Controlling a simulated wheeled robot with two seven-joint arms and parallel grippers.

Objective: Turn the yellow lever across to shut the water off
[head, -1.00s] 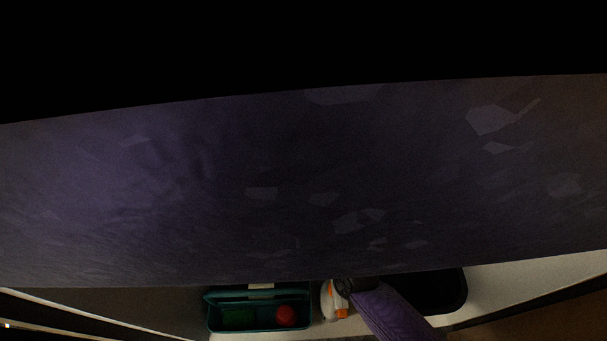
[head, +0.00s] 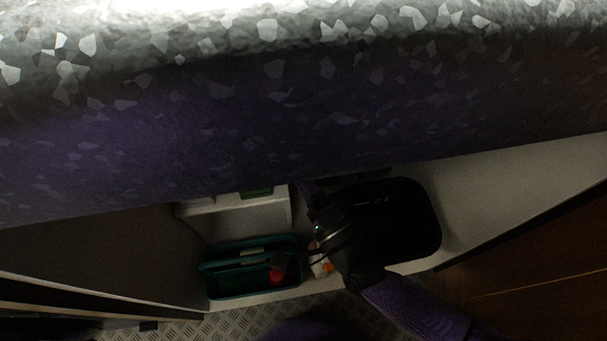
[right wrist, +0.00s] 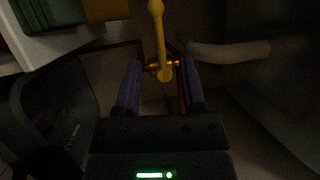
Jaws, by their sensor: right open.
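The yellow lever (right wrist: 157,28) stands nearly upright in the right wrist view, round-ended at the top. Its lower end meets a small brass-coloured valve (right wrist: 152,66) on a thin reddish pipe (right wrist: 182,98). My right gripper (right wrist: 162,72) is open, with one purple finger on each side of the lever's lower end. I cannot tell whether either finger touches it. In the head view my right gripper (head: 307,190) reaches in under the speckled counter; the lever is hidden there. My left gripper is not in view.
The speckled counter (head: 250,120) hangs over the space. Below are a teal toolbox (head: 225,286) with a red object (head: 277,276), a white and orange bottle (head: 325,267), and a black tub (head: 415,225). A pale pipe (right wrist: 230,52) runs right of the lever.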

